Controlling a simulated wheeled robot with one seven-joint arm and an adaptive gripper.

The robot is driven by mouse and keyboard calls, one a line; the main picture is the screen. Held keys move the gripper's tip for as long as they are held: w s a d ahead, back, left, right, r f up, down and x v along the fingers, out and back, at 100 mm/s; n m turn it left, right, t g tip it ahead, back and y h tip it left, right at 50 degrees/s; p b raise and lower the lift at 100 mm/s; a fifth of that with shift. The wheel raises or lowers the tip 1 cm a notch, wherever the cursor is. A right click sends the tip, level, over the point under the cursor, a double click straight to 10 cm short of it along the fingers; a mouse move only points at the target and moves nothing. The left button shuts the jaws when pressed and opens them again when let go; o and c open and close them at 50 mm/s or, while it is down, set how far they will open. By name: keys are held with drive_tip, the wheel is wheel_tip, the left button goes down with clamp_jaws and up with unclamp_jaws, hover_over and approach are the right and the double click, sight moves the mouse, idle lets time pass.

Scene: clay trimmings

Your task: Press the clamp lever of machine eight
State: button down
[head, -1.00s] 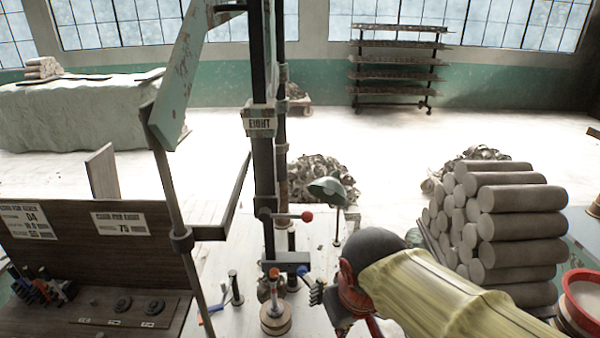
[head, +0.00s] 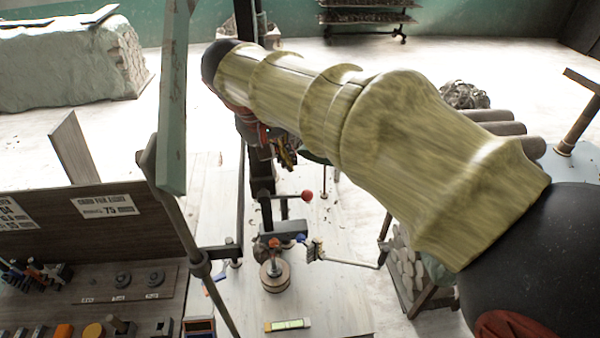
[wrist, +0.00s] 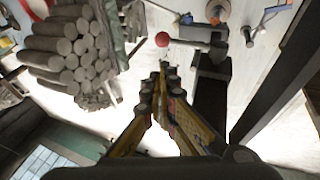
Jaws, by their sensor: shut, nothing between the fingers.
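Machine eight's dark column (head: 262,175) rises from the pale bench; my arm covers part of it, and its name plate is not visible now. A lever with a red ball knob (head: 307,195) sticks out to the right of the column. In the wrist view the red ball (wrist: 162,40) lies just beyond my fingertips, apart from them in the picture. My gripper (head: 287,162) is shut and empty, above and slightly left of the ball in the head view. Its yellow-and-black fingers (wrist: 164,70) point towards the lever side. I cannot tell the exact gap in depth.
A round wooden block (head: 275,277) stands below the lever with small blue and orange knobs above it. A green slanted post (head: 173,110) and dark panel (head: 90,235) stand at left. Stacked clay rolls (wrist: 70,50) show in the wrist view.

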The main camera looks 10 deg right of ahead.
sight(287, 197)
drive_tip(key=p+x, duration=0.1)
drive_tip(key=x, duration=0.9)
drive_tip(key=shift+p, duration=0.3)
drive_tip(key=shift+w+f, duration=0.1)
drive_tip(key=shift+w, duration=0.05)
drive_tip(key=shift+d+f+y+b, duration=0.15)
drive_tip(key=shift+f+y+b, duration=0.2)
drive_tip(key=shift+y, duration=0.05)
